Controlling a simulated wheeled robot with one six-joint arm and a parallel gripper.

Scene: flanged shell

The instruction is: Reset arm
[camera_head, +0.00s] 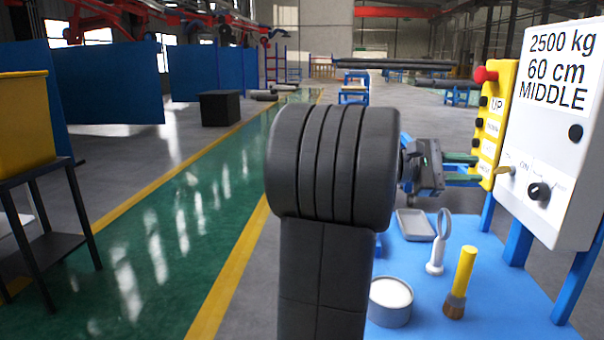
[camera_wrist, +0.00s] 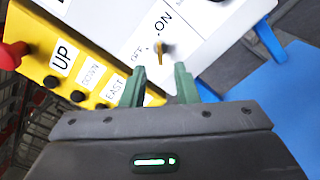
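My arm (camera_head: 335,165) fills the middle of the head view and reaches right. My gripper (camera_head: 477,169) is close to the control box, its two green fingers apart with nothing between them; it also shows in the wrist view (camera_wrist: 161,80). A small brass toggle switch (camera_wrist: 160,50) with ON and OFF labels stands beyond the fingertips, roughly in line with the gap. In the head view the toggle (camera_head: 507,171) is just right of the fingers. I cannot tell whether the fingers touch the box.
The yellow button panel (camera_head: 492,125) has a red knob (camera_head: 485,75) on top. The white box (camera_head: 552,130) carries a black dial (camera_head: 539,191). The blue table (camera_head: 480,270) holds a tray (camera_head: 415,225), a magnifier-like tool (camera_head: 436,262), a round tin (camera_head: 390,305) and a yellow-handled brush (camera_head: 461,275).

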